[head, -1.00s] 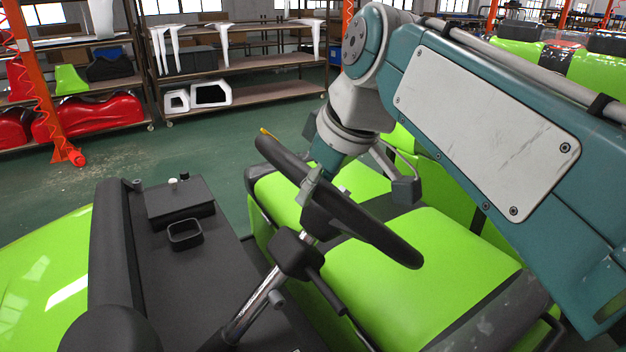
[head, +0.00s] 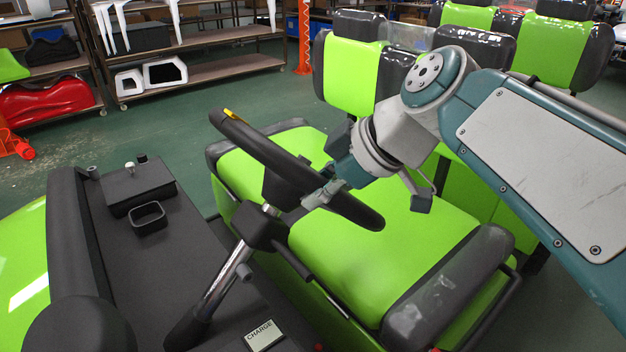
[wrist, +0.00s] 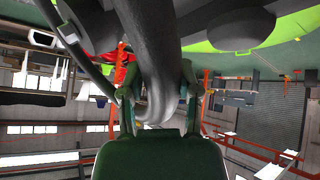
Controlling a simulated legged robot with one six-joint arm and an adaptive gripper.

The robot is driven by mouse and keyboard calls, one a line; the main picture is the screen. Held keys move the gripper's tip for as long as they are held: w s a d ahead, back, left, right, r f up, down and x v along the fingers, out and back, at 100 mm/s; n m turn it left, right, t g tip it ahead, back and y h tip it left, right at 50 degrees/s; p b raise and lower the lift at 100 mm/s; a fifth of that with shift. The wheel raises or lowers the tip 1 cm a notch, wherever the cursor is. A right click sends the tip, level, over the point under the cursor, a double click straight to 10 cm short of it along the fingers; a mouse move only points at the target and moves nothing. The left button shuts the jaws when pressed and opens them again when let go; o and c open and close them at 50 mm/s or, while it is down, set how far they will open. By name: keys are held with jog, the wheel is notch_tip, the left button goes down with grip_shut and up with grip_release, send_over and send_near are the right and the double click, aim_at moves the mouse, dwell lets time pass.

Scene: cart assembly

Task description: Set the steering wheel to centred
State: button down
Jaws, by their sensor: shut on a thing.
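The black steering wheel (head: 258,143) stands tilted on a chrome column in the head view. A small yellow mark (head: 230,113) shows at the upper-left part of its rim. My gripper (head: 325,192) is shut on the lower-right part of the rim. In the wrist view, the fingers of my gripper (wrist: 160,95) sit on either side of the dark rim (wrist: 150,40). The wheel's hub and spokes are partly hidden behind the rim in the head view.
A green seat (head: 370,245) lies under and behind the wheel. The dark dashboard (head: 150,270) with a small box (head: 140,188) is at the left. Shelves (head: 205,75) stand at the back, with open green floor before them.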

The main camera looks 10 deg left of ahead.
jog(key=shift+f, duration=0.2)
jog(key=shift+c, duration=1.5)
grip_release()
jog(key=shift+r, duration=0.2)
jog(key=shift+d+r, duration=0.25)
jog(key=v, duration=1.1)
jog(key=s+d+f+m+t+h, duration=0.1)
jog(key=s+d+f+m+h, duration=0.1)
jog(key=d+f+m, duration=0.3)
jog(key=s+d+f+m+t+h, duration=0.1)
jog(key=s+d+f+m+h, duration=0.2)
jog(key=f, duration=0.8)
jog(key=s+d+f+m+t+h, duration=0.1)
jog(key=s+d+f+m+h, duration=0.1)
jog(key=d+f+m, duration=0.5)
jog(key=f+m+h, duration=0.1)
jog(key=m, duration=0.2)
jog(key=shift+s+d+f+t, duration=0.15)
jog(key=shift+d+f+t, duration=0.15)
jog(key=shift+d+t, duration=0.1)
